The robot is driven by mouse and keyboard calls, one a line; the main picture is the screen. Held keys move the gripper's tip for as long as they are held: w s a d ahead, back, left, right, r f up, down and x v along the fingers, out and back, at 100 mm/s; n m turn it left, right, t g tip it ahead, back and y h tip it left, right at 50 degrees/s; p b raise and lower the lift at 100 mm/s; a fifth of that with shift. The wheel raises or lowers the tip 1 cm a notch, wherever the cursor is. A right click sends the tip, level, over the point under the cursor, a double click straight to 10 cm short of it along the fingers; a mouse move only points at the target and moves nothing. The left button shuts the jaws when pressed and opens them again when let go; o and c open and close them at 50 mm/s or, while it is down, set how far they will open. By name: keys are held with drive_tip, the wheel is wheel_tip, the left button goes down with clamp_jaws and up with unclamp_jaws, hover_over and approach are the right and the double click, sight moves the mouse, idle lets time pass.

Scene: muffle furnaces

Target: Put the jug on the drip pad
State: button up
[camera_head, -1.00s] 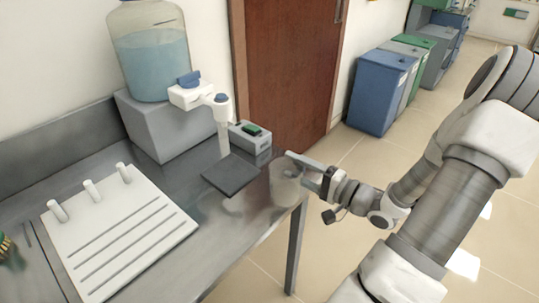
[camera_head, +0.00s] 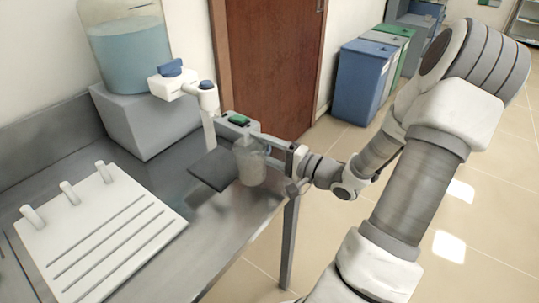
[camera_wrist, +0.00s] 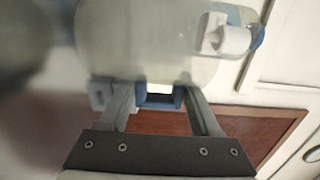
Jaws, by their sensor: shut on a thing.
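The jug (camera_head: 251,165) is a pale translucent vessel near the table's right edge. My gripper (camera_head: 272,150) reaches it from the right and is shut on it. The dark square drip pad (camera_head: 212,170) lies just left of the jug, below the tap spout. The jug overlaps the pad's right corner in the picture; I cannot tell whether its base is raised or touching. In the wrist view, a large translucent body, likely the jug (camera_wrist: 140,45), is just beyond my gripper (camera_wrist: 160,90). The pad is not visible there.
A water carboy (camera_head: 128,50) sits on a grey block, with a white tap (camera_head: 180,83) over the pad. A small box with a green button (camera_head: 238,120) stands behind the jug. A white pegged rack (camera_head: 100,235) is at left. Bins (camera_head: 365,80) stand on the floor.

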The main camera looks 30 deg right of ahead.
drive_tip(key=shift+w+a+f+b, duration=0.2)
drive_tip(key=shift+w+f+b, duration=0.1)
drive_tip(key=shift+w, duration=0.2)
drive_tip(key=x, duration=0.4)
drive_tip(key=shift+w, duration=0.15)
drive_tip(key=shift+d+f+p+x, duration=0.15)
drive_tip(key=shift+p+x, duration=0.1)
drive_tip(key=shift+x, duration=1.4)
drive_tip(key=shift+d+f+p+x, duration=0.15)
drive_tip(key=shift+p+x, duration=0.05)
drive_tip(key=shift+x, duration=1.4)
drive_tip(key=shift+w, duration=0.15)
drive_tip(key=shift+f, duration=0.6)
drive_tip(key=o, duration=1.4)
drive_tip(key=shift+o, duration=0.2)
